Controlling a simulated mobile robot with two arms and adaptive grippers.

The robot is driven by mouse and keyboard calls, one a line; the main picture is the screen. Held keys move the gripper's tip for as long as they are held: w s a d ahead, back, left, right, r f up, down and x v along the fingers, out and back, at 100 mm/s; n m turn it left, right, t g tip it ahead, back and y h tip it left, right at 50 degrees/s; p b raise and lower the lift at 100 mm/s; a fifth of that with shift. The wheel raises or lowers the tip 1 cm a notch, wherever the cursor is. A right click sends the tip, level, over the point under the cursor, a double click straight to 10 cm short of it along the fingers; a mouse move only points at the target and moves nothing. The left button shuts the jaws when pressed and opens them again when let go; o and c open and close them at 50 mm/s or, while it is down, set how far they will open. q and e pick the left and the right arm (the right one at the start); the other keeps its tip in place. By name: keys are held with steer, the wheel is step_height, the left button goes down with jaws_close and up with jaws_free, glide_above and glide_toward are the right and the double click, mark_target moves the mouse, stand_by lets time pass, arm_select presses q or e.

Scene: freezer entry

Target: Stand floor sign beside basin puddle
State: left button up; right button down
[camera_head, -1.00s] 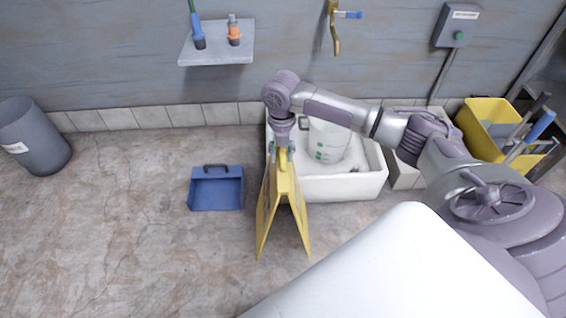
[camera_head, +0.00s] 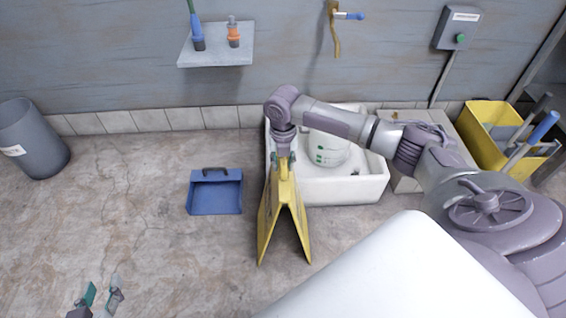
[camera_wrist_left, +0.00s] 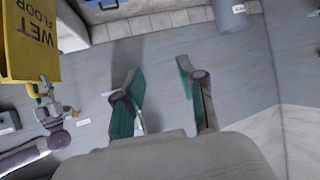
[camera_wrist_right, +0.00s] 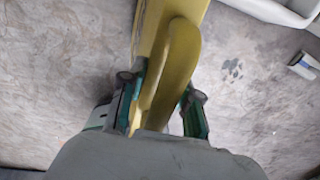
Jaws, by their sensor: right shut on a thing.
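The yellow floor sign (camera_head: 283,215) is upright with its two panels spread, in front of the left end of the white basin (camera_head: 345,190). My right gripper (camera_head: 284,157) is shut on the sign's top handle, which shows between the fingers in the right wrist view (camera_wrist_right: 178,65). I cannot tell whether the sign's feet touch the floor. My left gripper (camera_head: 98,298) is open and empty at the lower left; its spread fingers show in the left wrist view (camera_wrist_left: 165,100). I cannot clearly make out a puddle; small dark marks (camera_wrist_right: 232,69) show on the floor in the right wrist view.
A blue dustpan (camera_head: 214,194) lies left of the sign. A white bucket (camera_head: 328,148) stands in the basin. A grey bin (camera_head: 32,140) is at the far left, a yellow mop bucket (camera_head: 490,135) at the right. The floor at left is mostly clear.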

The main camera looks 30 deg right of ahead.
arm_select(q)
steer(key=shift+s, duration=0.1)
arm_select(e)
steer(key=c, duration=0.8)
jaws_free()
steer(key=shift+f, duration=0.1)
steer(key=shift+r, duration=0.3)
step_height(320, 180, up, 5)
steer(key=shift+f+p, duration=0.1)
steer(key=shift+p, duration=0.8)
step_height(320, 180, up, 6)
steer(key=shift+f+p, duration=0.1)
steer(key=shift+p, duration=0.75)
steer(key=shift+r, duration=0.55)
arm_select(q)
steer(key=s+a+f+g+y, duration=0.1)
steer(key=s+a+f+g, duration=0.1)
steer(key=s, duration=0.4)
steer(key=s+a+f+g+y, duration=0.1)
steer(key=s+a+f+g, duration=0.1)
steer(key=s+f+g, duration=0.2)
steer(key=s+g, duration=0.2)
steer(key=shift+s+a+f+g, duration=0.25)
steer(key=shift+s+g, duration=0.05)
steer(key=shift+s, duration=0.1)
